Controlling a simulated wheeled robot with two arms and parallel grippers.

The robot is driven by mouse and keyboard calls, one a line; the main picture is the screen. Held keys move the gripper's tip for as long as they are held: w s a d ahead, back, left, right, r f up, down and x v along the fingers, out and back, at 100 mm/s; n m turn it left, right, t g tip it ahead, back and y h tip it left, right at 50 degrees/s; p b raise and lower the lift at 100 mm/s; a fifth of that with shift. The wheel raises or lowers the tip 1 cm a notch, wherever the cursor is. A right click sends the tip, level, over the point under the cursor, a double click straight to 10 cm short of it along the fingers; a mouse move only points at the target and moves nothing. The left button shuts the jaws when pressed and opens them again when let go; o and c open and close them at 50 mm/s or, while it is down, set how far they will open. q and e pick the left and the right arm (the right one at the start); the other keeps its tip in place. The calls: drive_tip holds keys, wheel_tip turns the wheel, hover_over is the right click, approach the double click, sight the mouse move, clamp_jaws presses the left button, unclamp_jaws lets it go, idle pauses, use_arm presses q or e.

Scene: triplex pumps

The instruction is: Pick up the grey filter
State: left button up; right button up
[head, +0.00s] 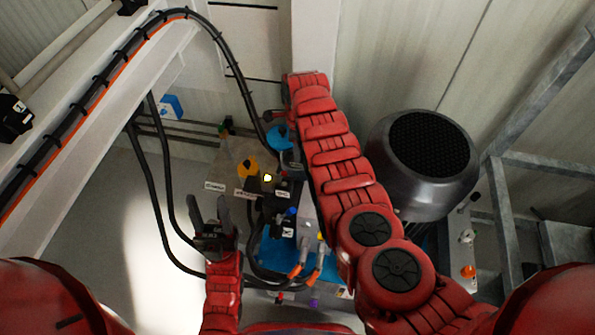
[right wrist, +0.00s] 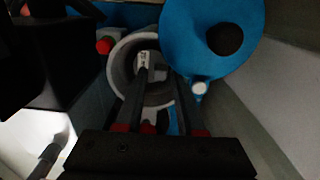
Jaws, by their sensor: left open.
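A round grey hollow cylinder, which looks like the grey filter (right wrist: 118,72), shows in the right wrist view with its open end toward the camera. My right gripper (right wrist: 162,75) reaches over it, its two dark fingers overlapping its opening and right side. A gap shows between the fingers, but whether they touch or grip the wall is unclear. In the head view my right arm hides the right gripper and the filter is not clearly visible. My left gripper (head: 211,212) is open and empty, fingers upward, left of the pump equipment.
A blue round part with a dark knob (right wrist: 225,40) sits close to the right of the filter. A red knob (right wrist: 104,46) is at its left. Black hoses (head: 158,190) hang near my left gripper. A large dark motor (head: 425,165) stands right of my right arm.

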drive_tip(key=shift+f, duration=0.5)
clamp_jaws()
drive_tip(key=shift+r, duration=0.1)
idle(0.9)
